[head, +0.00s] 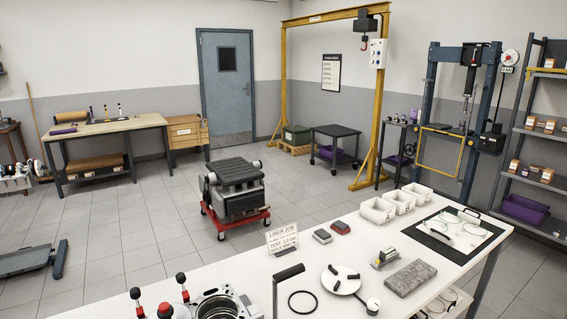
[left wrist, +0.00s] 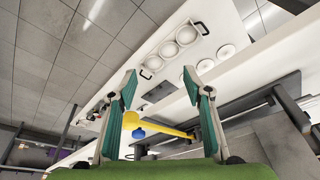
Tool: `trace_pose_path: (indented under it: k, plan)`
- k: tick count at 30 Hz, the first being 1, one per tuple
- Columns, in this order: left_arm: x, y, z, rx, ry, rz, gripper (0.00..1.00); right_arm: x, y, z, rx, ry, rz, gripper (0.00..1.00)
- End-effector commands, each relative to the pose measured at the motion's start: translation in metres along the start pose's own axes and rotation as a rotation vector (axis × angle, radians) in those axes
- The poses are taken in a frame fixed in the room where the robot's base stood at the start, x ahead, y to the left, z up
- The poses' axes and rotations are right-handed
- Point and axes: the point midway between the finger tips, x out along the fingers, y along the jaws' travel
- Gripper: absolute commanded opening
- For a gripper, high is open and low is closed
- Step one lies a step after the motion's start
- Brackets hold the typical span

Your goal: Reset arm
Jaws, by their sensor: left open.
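My left gripper (left wrist: 160,82) shows in the left wrist view with its two teal-padded fingers spread wide apart. Nothing is held between the fingers. A yellow bar (left wrist: 152,128) and a small blue part (left wrist: 139,134) show beyond the gap between them; I cannot tell what they belong to. Neither gripper shows in the head view, and my right gripper is in no view.
A white workbench (head: 345,246) holds white bins (head: 378,210), a black mat (head: 436,243), a grey block (head: 410,278), a black ring (head: 303,301) and an upright black handle (head: 289,273). An engine on a red wheeled stand (head: 236,221) stands behind on open floor.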

Motion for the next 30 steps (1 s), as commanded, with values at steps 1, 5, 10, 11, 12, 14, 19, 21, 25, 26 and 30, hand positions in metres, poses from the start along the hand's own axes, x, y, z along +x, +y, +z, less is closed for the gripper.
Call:
trace_pose_path:
  k: [1, 5, 10, 11, 12, 14, 19, 21, 25, 26, 30]
  plan:
    - [0.015, 0.001, 0.003, 0.001, -0.009, 0.001, 0.46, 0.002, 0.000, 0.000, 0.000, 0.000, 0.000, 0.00]
    - [0.053, 0.003, 0.011, 0.005, -0.023, 0.005, 0.46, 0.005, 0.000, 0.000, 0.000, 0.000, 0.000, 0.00]
    - [0.118, 0.006, 0.034, 0.010, -0.052, 0.010, 0.46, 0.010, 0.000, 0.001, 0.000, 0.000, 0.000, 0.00]
    - [0.131, 0.007, 0.040, 0.011, -0.057, 0.011, 0.46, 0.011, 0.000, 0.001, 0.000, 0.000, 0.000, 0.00]
    - [0.149, 0.008, 0.049, 0.013, -0.065, 0.012, 0.46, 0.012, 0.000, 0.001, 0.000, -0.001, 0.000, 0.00]
    - [0.175, 0.009, 0.064, 0.015, -0.076, 0.013, 0.46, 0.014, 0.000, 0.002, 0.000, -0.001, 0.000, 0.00]
    - [0.240, 0.013, 0.114, 0.022, -0.108, 0.017, 0.46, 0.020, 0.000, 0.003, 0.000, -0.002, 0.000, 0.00]
    - [0.263, 0.014, 0.139, 0.025, -0.122, 0.019, 0.46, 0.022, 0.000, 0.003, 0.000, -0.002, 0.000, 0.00]
    - [0.299, 0.016, 0.187, 0.031, -0.147, 0.022, 0.46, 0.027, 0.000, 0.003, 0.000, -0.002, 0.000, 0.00]
    - [0.305, 0.017, 0.198, 0.032, -0.152, 0.023, 0.46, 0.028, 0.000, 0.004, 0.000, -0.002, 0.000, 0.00]
    - [0.329, 0.017, 0.251, 0.038, -0.175, 0.024, 0.46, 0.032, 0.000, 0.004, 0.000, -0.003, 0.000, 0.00]
